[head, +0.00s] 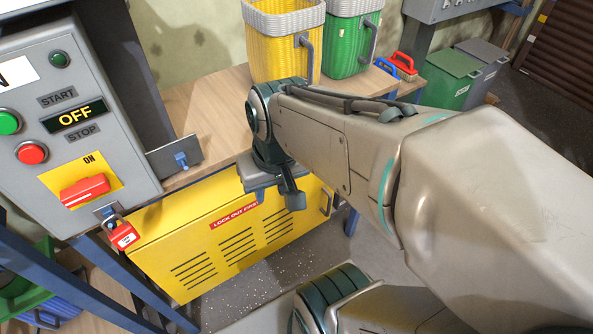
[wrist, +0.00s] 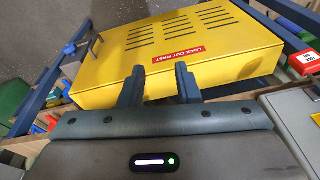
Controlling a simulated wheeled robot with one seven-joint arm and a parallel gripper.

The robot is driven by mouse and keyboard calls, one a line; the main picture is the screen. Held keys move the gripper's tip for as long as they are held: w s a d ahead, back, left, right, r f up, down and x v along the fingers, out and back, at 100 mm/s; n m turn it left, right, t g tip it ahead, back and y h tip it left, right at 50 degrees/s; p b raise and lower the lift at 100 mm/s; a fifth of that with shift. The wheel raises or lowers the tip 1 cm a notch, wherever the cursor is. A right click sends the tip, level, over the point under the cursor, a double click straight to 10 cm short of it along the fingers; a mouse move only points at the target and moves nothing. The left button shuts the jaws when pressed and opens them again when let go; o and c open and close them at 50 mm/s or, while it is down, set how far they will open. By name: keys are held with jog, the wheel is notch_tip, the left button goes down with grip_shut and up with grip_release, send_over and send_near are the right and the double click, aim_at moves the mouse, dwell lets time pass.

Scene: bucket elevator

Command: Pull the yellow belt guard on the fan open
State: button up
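The yellow belt guard (head: 205,250) hangs below the wooden bench, with vent slots and a red label reading "LOCK OUT FIRST". It looks shut. Its grey handle (head: 326,201) is at its right end in the head view, and the handle also shows at the far left in the wrist view (wrist: 96,46). My gripper (head: 281,195) is above the guard, left of the handle in the head view. In the wrist view its two fingers (wrist: 158,82) are apart with nothing between them, in front of the guard's near edge. I cannot tell whether they touch it.
A control box (head: 80,110) reads OFF, with a red switch (head: 85,190) and a red padlock (head: 123,236) below. Yellow (head: 283,45) and green (head: 349,45) baskets stand on the bench (head: 205,105). Blue frame legs flank the guard; the floor before it looks clear.

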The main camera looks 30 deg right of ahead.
notch_tip(320, 180, down, 15)
jog(key=d+m+g+y+b, duration=0.2)
jog(key=m+g+y+b, duration=0.15)
jog(key=m+b, duration=0.5)
jog(key=m+t+y+b, duration=0.1)
jog(key=m+t+b, duration=1.8)
jog(key=m+b, duration=0.6)
send_near(328, 214)
notch_tip(328, 214, up, 5)
jog(key=s+d+n+b, duration=0.1)
jog(key=s+n+b, duration=0.1)
jog(key=s, duration=0.1)
jog(key=shift+g, duration=0.25)
jog(key=b+x, duration=0.3)
jog(key=x, duration=1)
jog(key=shift+w+d, duration=0.1)
jog(key=shift+w, duration=0.25)
grip_shut()
